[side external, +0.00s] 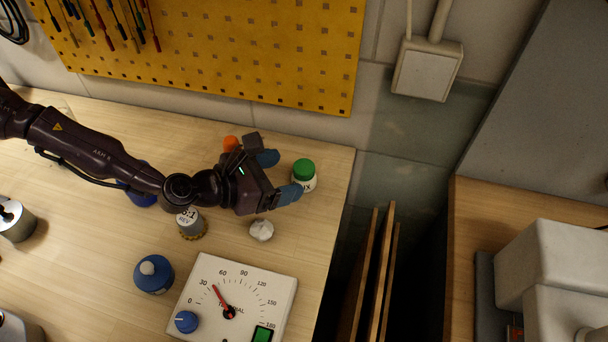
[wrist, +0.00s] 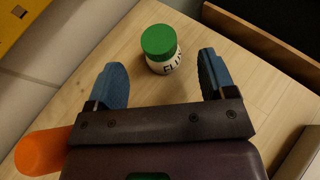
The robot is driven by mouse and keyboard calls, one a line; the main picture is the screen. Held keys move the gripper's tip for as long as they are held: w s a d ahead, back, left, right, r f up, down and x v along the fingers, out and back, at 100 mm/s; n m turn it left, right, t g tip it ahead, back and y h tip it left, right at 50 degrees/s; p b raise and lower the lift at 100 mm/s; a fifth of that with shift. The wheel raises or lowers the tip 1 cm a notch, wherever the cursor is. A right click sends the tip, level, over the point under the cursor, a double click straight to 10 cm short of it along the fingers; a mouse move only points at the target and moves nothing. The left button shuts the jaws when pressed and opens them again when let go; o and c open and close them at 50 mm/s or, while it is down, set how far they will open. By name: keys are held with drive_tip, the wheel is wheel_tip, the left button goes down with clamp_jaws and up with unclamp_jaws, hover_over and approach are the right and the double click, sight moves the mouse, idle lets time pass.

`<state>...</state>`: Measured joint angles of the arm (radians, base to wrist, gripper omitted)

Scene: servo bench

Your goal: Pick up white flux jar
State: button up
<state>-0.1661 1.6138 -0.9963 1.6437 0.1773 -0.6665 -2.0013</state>
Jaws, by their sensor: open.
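The white flux jar (side external: 303,181) has a green lid and stands upright on the wooden bench near its right edge. In the wrist view the jar (wrist: 163,62) shows dark lettering and sits ahead of my gripper, between the lines of the two fingers. My gripper (side external: 280,176) is open, with blue fingertips apart and nothing between them. In the side view the nearer fingertip overlaps the jar's lower left side; I cannot tell whether it touches. In the wrist view my gripper (wrist: 162,80) has its fingers on either side, just short of the jar.
An orange object (side external: 231,143) stands close behind my gripper, also seen at the wrist view's lower left. A small white knob (side external: 261,230), a labelled cylinder (side external: 190,224), a blue bottle (side external: 154,274) and a dial panel (side external: 238,302) lie nearer the front. The bench edge is right of the jar.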

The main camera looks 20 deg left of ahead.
sight(304, 171)
drive_tip(key=shift+x, duration=2.7)
drive_tip(key=c, duration=1)
